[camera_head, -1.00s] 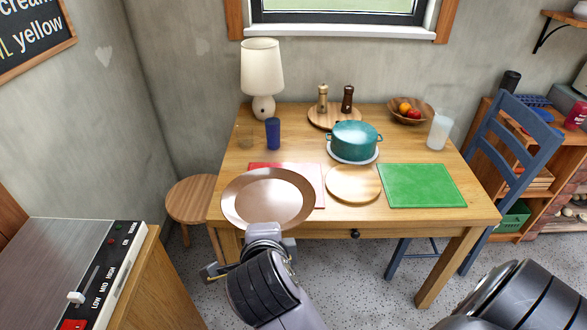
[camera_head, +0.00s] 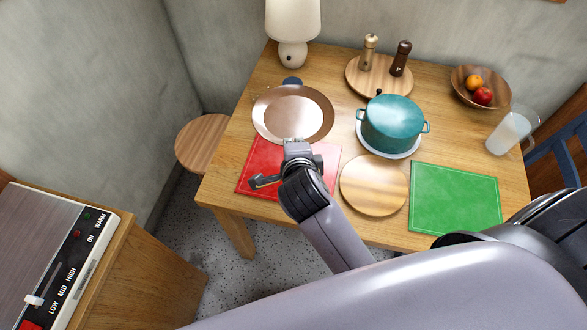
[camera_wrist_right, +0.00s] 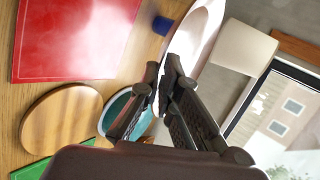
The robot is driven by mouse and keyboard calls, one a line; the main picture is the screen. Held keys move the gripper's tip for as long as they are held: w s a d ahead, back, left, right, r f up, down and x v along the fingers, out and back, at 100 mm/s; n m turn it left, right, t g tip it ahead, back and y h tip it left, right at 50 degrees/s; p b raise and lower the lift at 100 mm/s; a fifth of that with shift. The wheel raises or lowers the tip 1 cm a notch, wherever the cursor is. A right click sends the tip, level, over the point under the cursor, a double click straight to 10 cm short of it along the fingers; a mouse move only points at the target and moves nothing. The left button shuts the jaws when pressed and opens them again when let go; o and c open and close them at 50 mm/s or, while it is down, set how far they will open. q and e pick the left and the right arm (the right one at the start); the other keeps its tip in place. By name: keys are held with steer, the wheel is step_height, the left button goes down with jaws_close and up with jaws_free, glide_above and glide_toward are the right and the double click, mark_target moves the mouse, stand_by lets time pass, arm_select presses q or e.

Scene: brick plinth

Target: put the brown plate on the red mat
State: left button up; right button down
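The brown plate (camera_head: 291,112) is a shiny copper-brown disc, held by its near rim in my right gripper (camera_head: 297,143). In the right wrist view the fingers (camera_wrist_right: 168,82) close on the rim of the plate (camera_wrist_right: 196,38), seen nearly edge-on. The plate appears raised above the table, at the far side of the red mat (camera_head: 258,168); its exact height is hard to tell. My gripper and wrist cover part of the mat, which looks bare in the right wrist view (camera_wrist_right: 75,40). My left gripper is not in view.
A blue cup (camera_head: 292,81) is mostly hidden behind the plate. A round wooden board (camera_head: 373,186) lies right of the red mat, then a green mat (camera_head: 455,197). A teal pot (camera_head: 393,124) and a lamp (camera_head: 293,25) stand farther back.

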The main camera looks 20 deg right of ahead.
step_height(320, 180, down, 14)
steer(key=shift+s+a+r+b, duration=0.1)
steer(key=shift+b, duration=0.35)
steer(key=shift+f, duration=0.55)
step_height(320, 180, down, 3)
steer(key=shift+f+b, duration=0.2)
steer(key=shift+b, duration=0.15)
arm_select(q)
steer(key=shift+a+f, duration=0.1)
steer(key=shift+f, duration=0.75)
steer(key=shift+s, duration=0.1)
arm_select(e)
steer(key=c, duration=2.2)
jaws_free()
steer(key=shift+f, duration=0.1)
steer(key=shift+o, duration=0.6)
